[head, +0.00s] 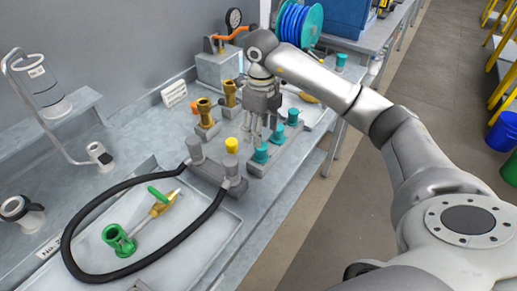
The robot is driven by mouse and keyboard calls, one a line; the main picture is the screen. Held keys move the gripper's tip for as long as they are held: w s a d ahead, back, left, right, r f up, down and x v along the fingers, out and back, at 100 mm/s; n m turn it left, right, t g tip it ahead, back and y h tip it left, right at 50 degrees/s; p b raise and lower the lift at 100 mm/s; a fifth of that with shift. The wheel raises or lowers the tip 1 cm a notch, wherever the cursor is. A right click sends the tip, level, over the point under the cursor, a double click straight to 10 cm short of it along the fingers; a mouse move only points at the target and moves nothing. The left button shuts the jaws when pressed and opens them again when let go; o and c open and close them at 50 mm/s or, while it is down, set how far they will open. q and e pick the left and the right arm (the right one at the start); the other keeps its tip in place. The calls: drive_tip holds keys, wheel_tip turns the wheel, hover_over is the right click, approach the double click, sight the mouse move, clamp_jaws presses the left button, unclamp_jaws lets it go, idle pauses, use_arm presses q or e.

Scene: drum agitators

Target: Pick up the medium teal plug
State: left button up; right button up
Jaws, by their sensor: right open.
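Three teal plugs stand in a row on a grey block (256,168): a front one (261,153), a middle one (277,135) and a back one (293,116). The middle one may be the medium plug, but their sizes are hard to compare from here. My right gripper (260,138) points down with its fingers apart, just left of the row and close to the front and middle plugs. Its jaws look empty. I cannot tell whether a finger touches a plug. My left gripper is out of view.
Another teal-topped piece (341,61) stands at the back right. Brass fittings (205,112) stand left of my gripper. A yellow-capped fitting (231,146) and a black hose (68,250) looping over a tray are in front. A blue hose reel (297,24) is behind.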

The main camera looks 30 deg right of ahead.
sight(262, 148)
drive_tip(key=shift+s+f, duration=0.15)
drive_tip(key=shift+f, duration=1.1)
wheel_tip(262, 148, down, 5)
drive_tip(key=shift+d+r+p, duration=0.1)
drive_tip(key=shift+p, duration=1.05)
drive_tip(key=shift+w, duration=0.25)
drive_tip(key=c, duration=1.1)
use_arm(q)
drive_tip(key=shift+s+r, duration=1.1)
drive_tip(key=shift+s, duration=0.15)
use_arm(e)
drive_tip(key=shift+c, duration=0.3)
